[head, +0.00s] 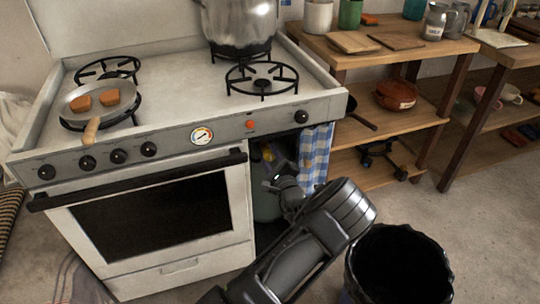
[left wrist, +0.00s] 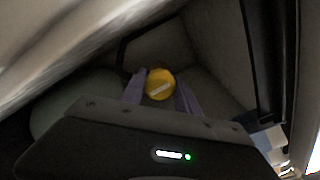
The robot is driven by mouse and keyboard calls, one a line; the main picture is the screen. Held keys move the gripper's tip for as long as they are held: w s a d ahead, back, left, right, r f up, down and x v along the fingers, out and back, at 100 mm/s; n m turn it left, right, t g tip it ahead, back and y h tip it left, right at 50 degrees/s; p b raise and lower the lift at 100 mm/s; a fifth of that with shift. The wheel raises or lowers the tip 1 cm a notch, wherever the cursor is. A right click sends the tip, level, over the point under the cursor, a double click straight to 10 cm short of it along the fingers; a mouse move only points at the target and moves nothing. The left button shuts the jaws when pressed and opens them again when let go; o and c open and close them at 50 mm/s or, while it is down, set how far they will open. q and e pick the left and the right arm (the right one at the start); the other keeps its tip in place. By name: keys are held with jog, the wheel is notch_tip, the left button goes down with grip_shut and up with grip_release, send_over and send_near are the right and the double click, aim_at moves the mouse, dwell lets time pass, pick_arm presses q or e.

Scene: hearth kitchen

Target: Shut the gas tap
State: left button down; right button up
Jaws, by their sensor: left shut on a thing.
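The gas tap is a round yellow knob with a pale bar mark (left wrist: 160,84), in the middle of the left wrist view. In the head view a bit of yellow (head: 268,152) shows in the dark opening under the stove's right side. My left gripper (head: 273,167) reaches into that opening, its two fingers on either side of the knob, and is shut on it. A grey-green gas bottle (head: 265,206) stands in the opening, mostly hidden behind my gripper and arm; its rounded side also shows in the left wrist view (left wrist: 75,105). My right gripper is not in view.
The white stove (head: 190,100) carries a pan (head: 77,108) with two brown pieces and a large pot (head: 240,25). A blue checked curtain (head: 315,155) hangs right of the opening. A black bin (head: 358,285) stands close to my arm. Wooden shelves (head: 352,60) stand to the right.

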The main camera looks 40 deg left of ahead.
pick_arm(q)
jog(key=shift+f+m, duration=0.1)
jog(key=shift+m, duration=0.4)
jog(key=c, duration=0.9)
grip_release()
jog(key=shift+d, duration=0.1)
jog(key=p+v, duration=0.1)
jog(key=v, duration=0.6)
jog(key=shift+s+d, duration=0.2)
jog(key=shift+d, duration=0.1)
